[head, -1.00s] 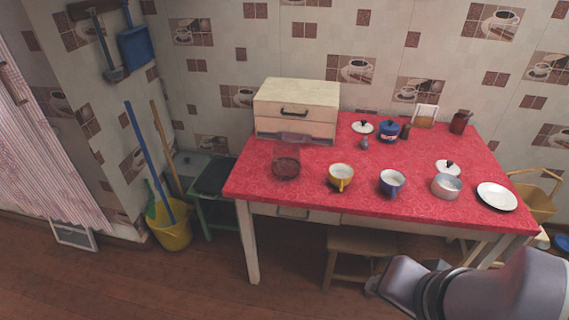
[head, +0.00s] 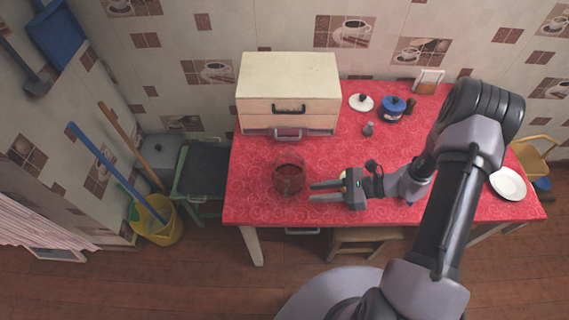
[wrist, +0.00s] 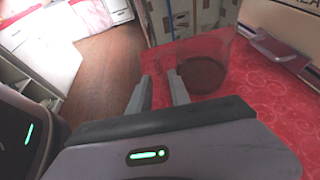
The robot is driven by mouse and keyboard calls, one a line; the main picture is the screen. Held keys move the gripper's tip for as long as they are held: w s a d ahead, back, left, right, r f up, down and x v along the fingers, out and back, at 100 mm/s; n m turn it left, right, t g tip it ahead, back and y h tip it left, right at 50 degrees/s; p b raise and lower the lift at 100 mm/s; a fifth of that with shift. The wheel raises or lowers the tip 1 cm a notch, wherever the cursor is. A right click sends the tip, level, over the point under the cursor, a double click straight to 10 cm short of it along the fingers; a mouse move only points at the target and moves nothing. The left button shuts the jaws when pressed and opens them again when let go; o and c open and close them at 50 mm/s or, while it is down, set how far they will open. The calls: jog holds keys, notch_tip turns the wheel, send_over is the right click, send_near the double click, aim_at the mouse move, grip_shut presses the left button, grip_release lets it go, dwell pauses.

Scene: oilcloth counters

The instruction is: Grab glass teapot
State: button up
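The glass teapot (head: 289,176) is a clear vessel with dark reddish-brown contents. It stands upright on the red patterned table, left of centre, in front of the wooden bread box. My gripper (head: 312,191) is open and empty, just right of the teapot, its two fingers pointing left towards it. In the wrist view the teapot (wrist: 205,75) shows beyond and to the right of the fingertips (wrist: 163,82). It is apart from them and not between them.
The bread box (head: 288,95) stands close behind the teapot. A blue lidded pot (head: 391,109), a white lid (head: 361,102) and a small grey item (head: 368,128) are at the back. A white plate (head: 507,184) is at the right. My arm hides the front-right tableware.

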aim_at(288, 179)
jog(key=b+x, duration=0.1)
jog(key=x, duration=0.3)
jog(key=b+x, duration=0.1)
jog(key=x, duration=0.4)
jog(key=b+x, duration=0.1)
jog(key=x, duration=0.3)
jog(key=shift+s+a+f, duration=0.2)
jog(key=shift+s+f, duration=0.15)
jog(key=shift+r, duration=0.1)
grip_shut()
dwell(0.4)
